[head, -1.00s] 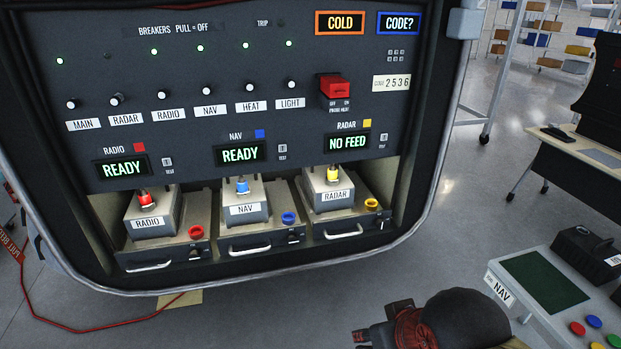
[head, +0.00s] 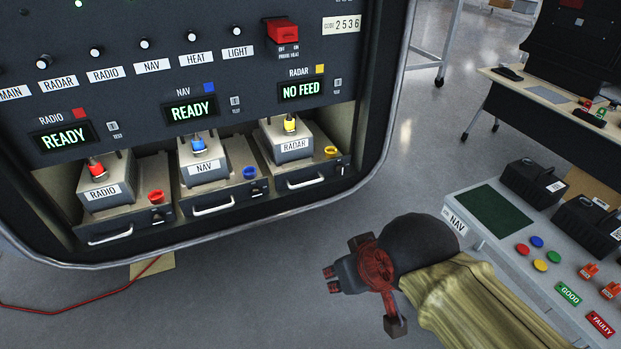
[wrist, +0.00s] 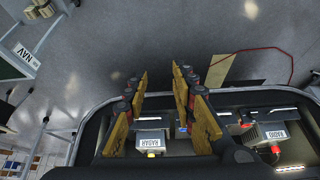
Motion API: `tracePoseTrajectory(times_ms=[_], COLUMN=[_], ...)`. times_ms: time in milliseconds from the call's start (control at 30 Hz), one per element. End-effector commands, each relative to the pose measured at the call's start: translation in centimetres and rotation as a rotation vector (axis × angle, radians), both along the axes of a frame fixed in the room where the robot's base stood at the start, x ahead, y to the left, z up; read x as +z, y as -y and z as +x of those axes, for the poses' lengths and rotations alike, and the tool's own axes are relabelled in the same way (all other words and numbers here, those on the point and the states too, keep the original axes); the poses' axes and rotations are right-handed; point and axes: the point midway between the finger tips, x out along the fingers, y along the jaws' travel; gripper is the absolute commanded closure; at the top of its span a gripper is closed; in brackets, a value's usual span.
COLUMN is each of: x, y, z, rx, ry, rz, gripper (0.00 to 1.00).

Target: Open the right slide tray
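The right slide tray (head: 312,178) is labelled RADAR and sits at the right of the three-tray bay, with a pale front handle, a yellow-capped box and a yellow ring. It appears shut, its front in line with the other two. My gripper (head: 331,279) is below and slightly right of it in the head view, apart from the handle. In the wrist view, my gripper's two yellow fingers (wrist: 159,76) are spread with nothing between them.
The NAV tray (head: 222,198) and RADIO tray (head: 124,224) stand to the left, also in line. The panel's metal rim (head: 290,232) runs below and right of the bay. A NAV-labelled bench (head: 476,236) stands at right. Open floor lies between. A red cable (head: 100,300) lies at lower left.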

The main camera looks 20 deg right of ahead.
Motion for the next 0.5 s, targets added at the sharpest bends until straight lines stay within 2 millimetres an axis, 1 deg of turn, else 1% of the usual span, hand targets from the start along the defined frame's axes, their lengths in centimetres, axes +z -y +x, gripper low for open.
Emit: tracePoseTrajectory(times_ms=[33,67,167,267,367,467,500], x=[0.1,-0.4,-2.6,-5.2,-7.7,-10.6,-11.8], y=[0.3,0.5,1.2,2.2,3.4,4.8,5.4], z=[0.1,0.1,0.1,0.3,2.0,4.6,5.8], rx=[-0.011,-0.018,-0.044,-0.068,-0.104,-0.182,-0.222], ry=[-0.026,-0.052,-0.160,-0.270,-0.310,-0.305,-0.290], rz=[0.001,0.001,0.004,0.001,-0.003,0.007,0.014], gripper=[0.79,0.80,0.85,0.85,0.85,0.85,0.85])
